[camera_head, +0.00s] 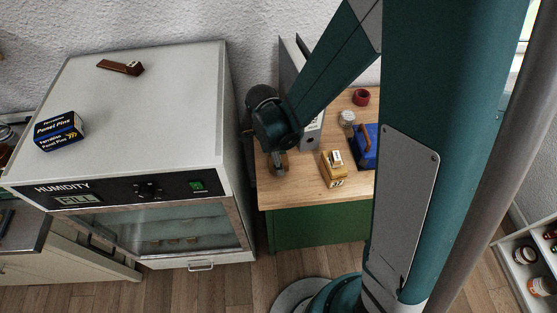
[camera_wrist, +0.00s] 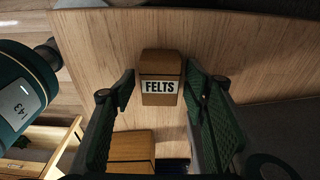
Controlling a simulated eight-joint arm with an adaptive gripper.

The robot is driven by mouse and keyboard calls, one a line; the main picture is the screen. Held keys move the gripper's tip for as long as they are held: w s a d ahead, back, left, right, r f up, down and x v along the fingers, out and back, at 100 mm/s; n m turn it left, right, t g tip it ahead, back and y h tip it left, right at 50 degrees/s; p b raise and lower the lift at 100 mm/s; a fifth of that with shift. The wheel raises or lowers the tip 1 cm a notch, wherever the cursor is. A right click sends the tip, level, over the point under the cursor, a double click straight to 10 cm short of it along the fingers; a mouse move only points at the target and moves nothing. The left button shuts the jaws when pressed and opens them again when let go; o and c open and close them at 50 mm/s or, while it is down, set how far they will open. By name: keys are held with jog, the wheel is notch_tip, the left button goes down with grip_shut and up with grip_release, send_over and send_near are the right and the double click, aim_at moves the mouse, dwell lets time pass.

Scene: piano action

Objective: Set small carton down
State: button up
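A small brown carton labelled FELTS (camera_wrist: 161,75) stands on the wooden bench top (camera_wrist: 220,50), in the middle of the wrist view. My gripper (camera_wrist: 162,88) is open, with one finger on each side of the carton. A gap shows between the carton and each finger. In the head view my gripper (camera_head: 279,168) is low over the left front part of the bench, and the small carton is mostly hidden by it.
A yellow-brown box (camera_head: 333,172) stands right of my gripper. Behind it are a grey file box (camera_head: 311,138), a glass jar (camera_head: 347,118), a red ring (camera_head: 361,97) and a blue box (camera_head: 367,150). The humidity cabinet (camera_head: 150,100) rises close on the left.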

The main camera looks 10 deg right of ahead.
jog(key=shift+r, duration=0.2)
notch_tip(320, 180, up, 12)
jog(key=a+p, duration=0.1)
jog(key=shift+a, duration=0.4)
dwell(0.7)
jog(key=shift+f, duration=0.1)
dwell(0.5)
jog(key=s+d+r+n+t+y, duration=0.1)
jog(key=s+d+r+n+t, duration=0.2)
jog(key=s+d+r+n, duration=0.2)
jog(key=s+d+r+n+t, duration=0.4)
jog(key=s+d+r+n, duration=0.2)
jog(key=d+r+n, duration=0.6)
jog(key=shift+d+r+n+y, duration=0.15)
jog(key=shift+r+n+y, duration=0.25)
jog(key=shift+n, duration=0.1)
dwell(0.4)
jog(key=shift+s, duration=0.1)
